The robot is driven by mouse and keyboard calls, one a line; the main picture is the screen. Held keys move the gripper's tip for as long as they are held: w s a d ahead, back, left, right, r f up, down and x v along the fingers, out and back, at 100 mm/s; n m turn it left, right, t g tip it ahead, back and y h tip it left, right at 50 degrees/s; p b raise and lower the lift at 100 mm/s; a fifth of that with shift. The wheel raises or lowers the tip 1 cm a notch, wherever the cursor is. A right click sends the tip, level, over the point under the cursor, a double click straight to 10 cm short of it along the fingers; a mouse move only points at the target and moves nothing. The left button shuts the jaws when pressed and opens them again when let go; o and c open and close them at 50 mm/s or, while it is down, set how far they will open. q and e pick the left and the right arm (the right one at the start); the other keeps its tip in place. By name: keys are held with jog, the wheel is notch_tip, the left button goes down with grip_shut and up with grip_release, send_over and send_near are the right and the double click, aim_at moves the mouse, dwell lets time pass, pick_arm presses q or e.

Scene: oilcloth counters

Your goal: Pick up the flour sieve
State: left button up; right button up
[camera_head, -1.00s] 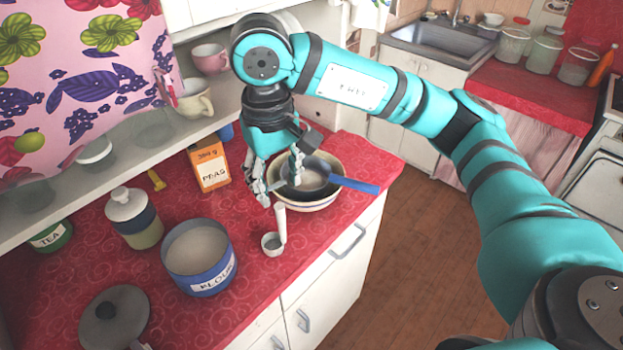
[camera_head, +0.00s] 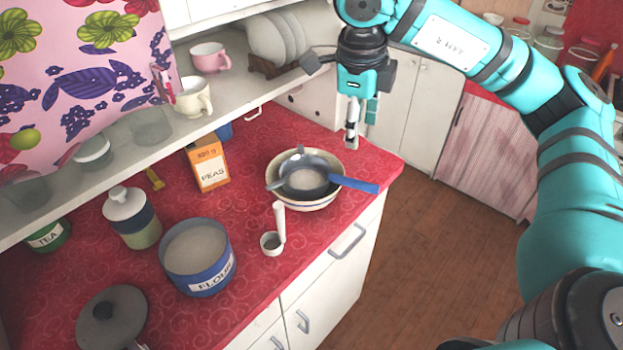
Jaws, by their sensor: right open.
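The flour sieve (camera_head: 307,181) has a blue handle and a round dark rim. It rests in a cream bowl (camera_head: 331,199) near the counter's right end, its handle sticking out over the bowl's right rim. My right gripper (camera_head: 354,134) is open and empty. It is raised, pointing down, above and to the right of the bowl, apart from the sieve. My left gripper is not in view.
A white-handled scoop (camera_head: 279,224) lies in front of the bowl. A blue flour canister (camera_head: 199,272), an orange peas box (camera_head: 208,165) and a lidded jar (camera_head: 133,217) stand to the left. The cup shelf (camera_head: 240,88) runs along the back.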

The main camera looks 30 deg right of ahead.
jog(key=b, duration=0.1)
send_near(355, 181)
jog(key=f, duration=0.4)
jog(key=w+d+f+p, duration=0.1)
jog(key=shift+w+d+f, duration=0.1)
jog(key=shift+f, duration=0.3)
jog(key=shift+f+p, duration=0.5)
jog(key=shift+f, duration=0.1)
jog(key=f, duration=0.1)
jog(key=f+p, duration=0.1)
jog(key=f, duration=0.1)
jog(key=shift+w+d+f, duration=0.1)
jog(key=shift+d+f, duration=0.15)
jog(key=shift+w+f, duration=0.1)
jog(key=shift+f, duration=0.25)
grip_shut()
